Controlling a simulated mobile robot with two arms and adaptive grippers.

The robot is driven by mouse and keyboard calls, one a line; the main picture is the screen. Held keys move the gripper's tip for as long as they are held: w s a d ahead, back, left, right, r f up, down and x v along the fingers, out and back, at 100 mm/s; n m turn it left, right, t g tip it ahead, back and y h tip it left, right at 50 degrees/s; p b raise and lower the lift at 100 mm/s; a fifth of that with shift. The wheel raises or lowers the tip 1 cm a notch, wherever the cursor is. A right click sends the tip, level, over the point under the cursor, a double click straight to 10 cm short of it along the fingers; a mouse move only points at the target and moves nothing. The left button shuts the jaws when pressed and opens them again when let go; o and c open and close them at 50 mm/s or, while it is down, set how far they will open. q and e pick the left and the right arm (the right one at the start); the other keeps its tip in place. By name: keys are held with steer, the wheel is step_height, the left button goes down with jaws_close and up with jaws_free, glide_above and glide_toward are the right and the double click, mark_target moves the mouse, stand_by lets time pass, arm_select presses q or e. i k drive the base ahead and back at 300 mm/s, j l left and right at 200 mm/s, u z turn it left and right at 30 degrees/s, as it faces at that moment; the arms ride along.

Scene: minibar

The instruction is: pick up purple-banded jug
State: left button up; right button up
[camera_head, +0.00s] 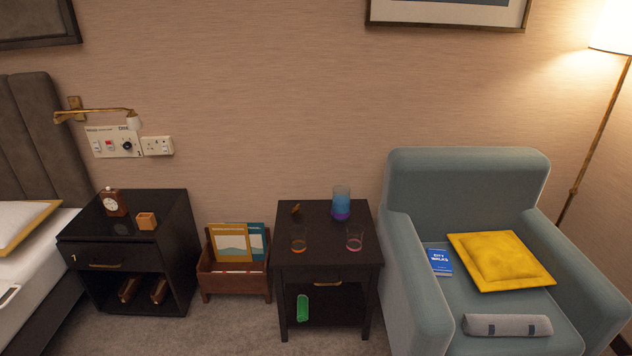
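The jug (341,201) is a clear, blue-tinted vessel with a purple band at its base. It stands upright at the back of the dark side table (325,224), right of the middle. Two clear glasses stand in front of it on the same top: one with an orange base (298,241) at front left and one with a pink base (354,240) at front right. Neither of my grippers is in view.
A small gold object (295,209) lies at the table's back left. A green object (303,307) is on its lower shelf. The blue armchair (466,188) stands close on the right, a wooden magazine rack (234,279) on the left. Carpet is clear in front.

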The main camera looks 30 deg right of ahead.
mark_target(341, 201)
steer(key=i+j+z, duration=0.1)
steer(key=i+z, duration=0.35)
steer(key=i+j+z, duration=0.25)
steer(key=z, duration=0.25)
steer(key=i+j+z, duration=0.55)
steer(key=j+z, duration=0.4)
steer(key=l, duration=0.1)
